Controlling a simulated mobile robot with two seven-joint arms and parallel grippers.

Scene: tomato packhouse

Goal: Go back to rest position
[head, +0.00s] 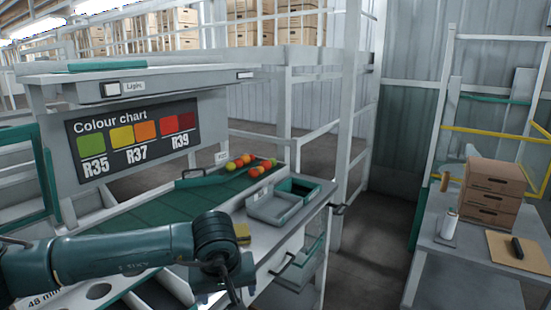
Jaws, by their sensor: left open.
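My left arm comes in from the left across the front of the sorting bench (185,218). Its gripper (233,292) points down at the bench's front edge, and its jaws look empty. The wrist hides part of the bench behind it. My right gripper does not show in the head view.
Cartons (490,190) stand on the right table (440,262). Floor between is clear.

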